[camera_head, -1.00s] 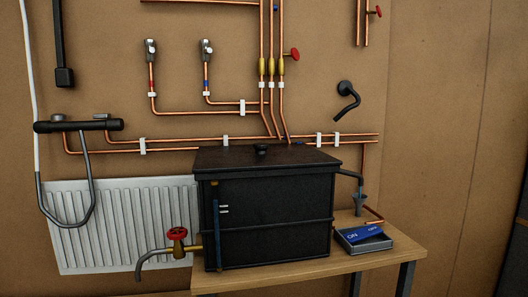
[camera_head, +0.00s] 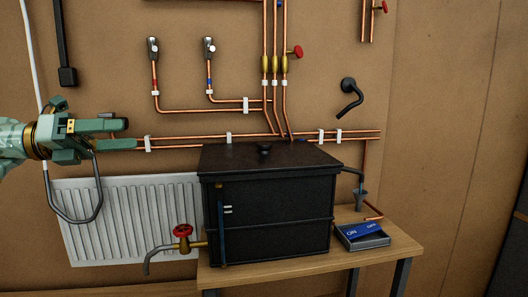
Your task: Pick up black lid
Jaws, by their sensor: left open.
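The black lid (camera_head: 225,158) lies flat on top of a black box-shaped tank (camera_head: 275,220), with a round black knob (camera_head: 264,149) near its middle. My left gripper (camera_head: 132,134) is in the head view at the left, pale green. It is open and empty, with its fingers pointing right. It is well to the left of the lid and apart from it, in front of the wall pipes. My right gripper is not in view.
The tank stands on a wooden table (camera_head: 405,250). A red-handled tap (camera_head: 182,231) sticks out left of the tank. A blue ON/OFF switch box (camera_head: 362,237) lies to its right. A white radiator (camera_head: 130,220) and copper pipes (camera_head: 180,110) line the wall behind.

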